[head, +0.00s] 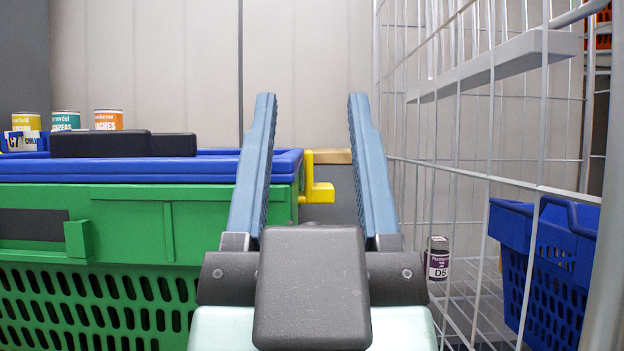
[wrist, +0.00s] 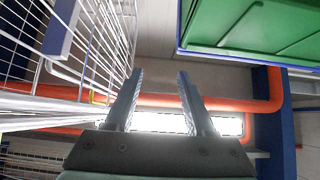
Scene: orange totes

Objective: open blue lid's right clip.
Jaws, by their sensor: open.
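The blue lid (head: 130,170) lies on top of the green tote (head: 150,218) at the left in the head view. A yellow clip (head: 318,192) sticks out from the tote's right end, just under the lid's edge; I cannot tell whether it is latched. My gripper (head: 311,97) is open and empty, its two blue fingers standing apart. The clip shows between the fingers, beyond them, and no contact is visible. The left finger hides part of the tote's right end. In the wrist view my gripper (wrist: 160,73) is also open, and no clip is seen there.
A white wire cage (head: 480,180) stands close on the right, with a blue basket (head: 545,260) and a small labelled jar (head: 438,260). Several cans (head: 66,120) and a dark object (head: 120,144) are over the lid. An orange pipe (wrist: 262,105) crosses the wrist view.

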